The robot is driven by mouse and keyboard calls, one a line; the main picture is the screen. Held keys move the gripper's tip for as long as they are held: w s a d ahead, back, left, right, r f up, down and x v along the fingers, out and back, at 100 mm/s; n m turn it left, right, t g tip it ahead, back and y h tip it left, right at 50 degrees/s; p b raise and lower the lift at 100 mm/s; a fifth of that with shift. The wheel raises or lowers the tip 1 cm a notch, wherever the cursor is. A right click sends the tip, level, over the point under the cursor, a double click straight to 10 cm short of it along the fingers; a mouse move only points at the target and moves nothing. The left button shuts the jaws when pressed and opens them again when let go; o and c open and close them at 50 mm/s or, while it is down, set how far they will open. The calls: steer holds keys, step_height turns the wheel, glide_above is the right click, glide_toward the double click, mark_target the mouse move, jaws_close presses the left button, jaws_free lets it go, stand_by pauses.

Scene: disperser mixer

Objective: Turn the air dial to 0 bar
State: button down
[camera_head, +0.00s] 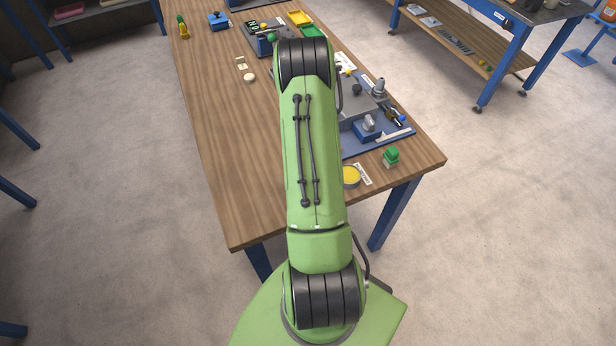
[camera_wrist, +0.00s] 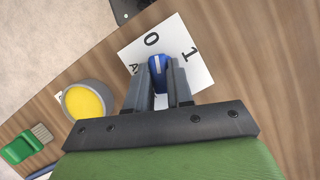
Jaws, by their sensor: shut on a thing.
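The air dial (camera_wrist: 158,68) is a blue knob with a pale pointer line, in the wrist view. It sits on a white card (camera_wrist: 190,55) printed with "0" and "1" and part of a letter "A". The pointer line lies between my fingers, roughly toward the "0"; its exact setting is hard to tell. My gripper (camera_wrist: 158,80) is shut on the dial, with one finger on each side. The fingers hide the lower part of the card. In the head view my own arm hides the dial and the gripper.
A round grey tub with yellow contents (camera_wrist: 86,102) and a green brush (camera_wrist: 27,145) are left of the gripper in the wrist view. In the head view, a blue tray with fittings (camera_head: 375,140) lies on the wooden table (camera_head: 215,130). The table's left part is mostly bare.

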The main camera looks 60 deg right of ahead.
stand_by(0.4)
steer(key=c, duration=1)
jaws_free()
steer(key=shift+r, duration=0.1)
steer(key=p+v, duration=0.1)
steer(key=v, duration=1.4)
steer(key=shift+w+r, duration=0.2)
steer(key=shift+r, duration=0.1)
